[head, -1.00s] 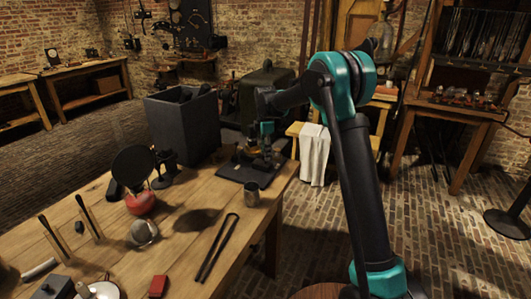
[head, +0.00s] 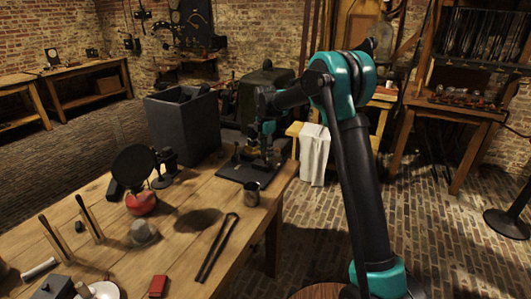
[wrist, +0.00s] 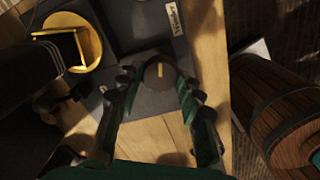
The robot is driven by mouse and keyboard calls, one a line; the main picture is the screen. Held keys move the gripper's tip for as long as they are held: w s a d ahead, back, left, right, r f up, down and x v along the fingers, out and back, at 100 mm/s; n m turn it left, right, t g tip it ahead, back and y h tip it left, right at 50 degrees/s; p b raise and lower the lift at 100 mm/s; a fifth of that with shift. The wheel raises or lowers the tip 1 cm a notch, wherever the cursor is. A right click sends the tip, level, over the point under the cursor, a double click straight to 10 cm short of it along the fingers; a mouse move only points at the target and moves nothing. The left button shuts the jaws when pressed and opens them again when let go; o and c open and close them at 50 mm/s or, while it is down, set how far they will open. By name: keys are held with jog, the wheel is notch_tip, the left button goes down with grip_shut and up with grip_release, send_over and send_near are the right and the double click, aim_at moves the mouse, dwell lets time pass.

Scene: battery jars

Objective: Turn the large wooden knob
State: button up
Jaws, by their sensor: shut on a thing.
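The large knob (wrist: 159,74) shows in the wrist view as a round, dark brown disc with a yellow pointer mark, on a dark base with a small label plate. My gripper (wrist: 155,82) has one finger on each side of the knob and is shut on it. In the head view my gripper (head: 267,140) reaches down over the dark base board (head: 236,175) at the far end of the wooden table. The knob is hard to make out there behind the gripper.
A brass ring-shaped part (wrist: 88,50) lies left of the knob. A metal cup (head: 252,194) stands near the board's front. Black tongs (head: 217,248) lie on the table. A grey box (head: 183,128) stands behind, left. A wooden barrel (wrist: 285,115) shows at right.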

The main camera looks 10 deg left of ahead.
aim_at(265, 154)
jog(key=o, duration=1.2)
jog(key=shift+c, duration=0.2)
jog(key=shift+r, duration=0.1)
notch_tip(265, 154, up, 12)
jog(key=s+d+f+m+t, duration=0.1)
jog(key=s+d+f+m, duration=0.2)
jog(key=s+d+m, duration=0.5)
jog(key=s+d+f+m+t, duration=0.1)
jog(key=s+d+f+m, duration=0.2)
jog(key=s+d+m, duration=0.5)
jog(key=s+d+f+m+t, duration=0.1)
jog(key=s+d+f+m, duration=0.4)
jog(key=s, duration=0.6)
jog(key=s+d+f+m+t, duration=0.1)
jog(key=s+d+f+m, duration=0.3)
jog(key=s+d+f, duration=0.3)
jog(key=s+d, duration=0.1)
jog(key=s, duration=0.2)
jog(key=shift+s+m, duration=0.35)
jog(key=shift+m, duration=0.05)
